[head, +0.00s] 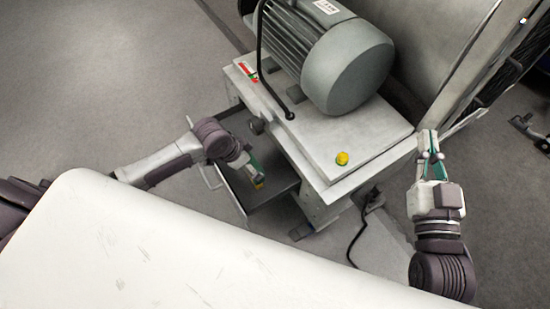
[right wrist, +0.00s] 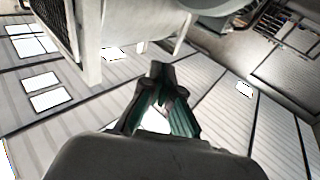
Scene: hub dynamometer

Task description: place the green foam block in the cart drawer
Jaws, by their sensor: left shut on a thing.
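My left gripper (head: 256,176) reaches down over the open drawer (head: 276,185) of the cart. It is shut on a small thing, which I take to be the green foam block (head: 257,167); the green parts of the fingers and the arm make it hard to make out. A small yellow patch shows at the fingertips. I cannot tell whether the block touches the drawer floor. My right gripper (head: 428,136) is at the right of the cart, empty, its fingertips close together. In the right wrist view, its green-sided fingers (right wrist: 159,72) converge at the tips.
The cart top (head: 315,140) carries a large grey motor (head: 345,70), a yellow button (head: 342,158) and a black cable. A large grey drum stands behind. A white surface (head: 170,240) fills the front. A black cable lies on the floor beside the cart. Floor at left is clear.

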